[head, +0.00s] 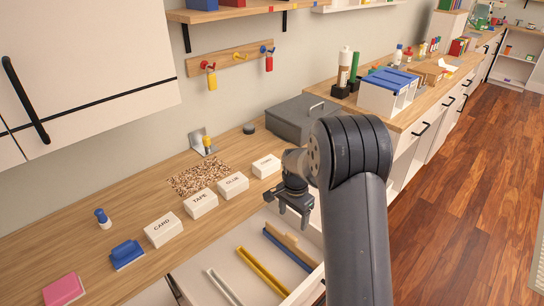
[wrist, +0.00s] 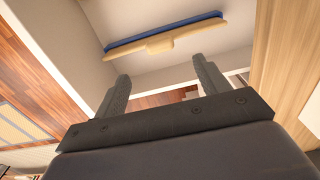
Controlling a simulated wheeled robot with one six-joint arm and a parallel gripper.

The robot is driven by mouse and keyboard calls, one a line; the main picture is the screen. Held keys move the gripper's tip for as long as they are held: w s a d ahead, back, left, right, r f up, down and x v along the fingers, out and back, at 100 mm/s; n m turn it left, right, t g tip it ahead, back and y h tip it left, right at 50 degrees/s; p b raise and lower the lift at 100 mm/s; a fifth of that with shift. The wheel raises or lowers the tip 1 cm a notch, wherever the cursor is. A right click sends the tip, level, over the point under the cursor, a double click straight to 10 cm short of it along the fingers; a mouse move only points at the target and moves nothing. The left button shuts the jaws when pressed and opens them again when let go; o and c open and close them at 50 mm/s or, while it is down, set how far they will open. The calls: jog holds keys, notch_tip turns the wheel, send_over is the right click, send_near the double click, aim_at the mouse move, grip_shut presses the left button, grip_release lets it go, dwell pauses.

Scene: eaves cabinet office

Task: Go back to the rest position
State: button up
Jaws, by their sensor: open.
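My gripper (head: 296,208) is open, with nothing between its fingers. In the head view it hangs at the counter's front edge, above the open drawer (head: 222,262). In the wrist view the two fingers of my gripper (wrist: 162,85) stand well apart. Past them, in the wrist view, lie a blue strip (wrist: 165,32) and a tan wooden piece (wrist: 165,42) in the drawer. My arm hides part of the counter and the drawer's right side in the head view.
White blocks marked CARD (head: 163,230), TAPE (head: 200,204) and GLUE (head: 233,185) stand along the counter (head: 120,265). A grey box (head: 300,118) stands behind my gripper. Upper cabinets (head: 85,60) overhang at left. The wooden floor (head: 470,190) at right is clear.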

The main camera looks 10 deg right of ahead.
aim_at(292, 235)
notch_tip(292, 235, down, 9)
jog(key=shift+f+p, duration=0.2)
jog(key=shift+p, duration=0.4)
jog(key=shift+r, duration=0.2)
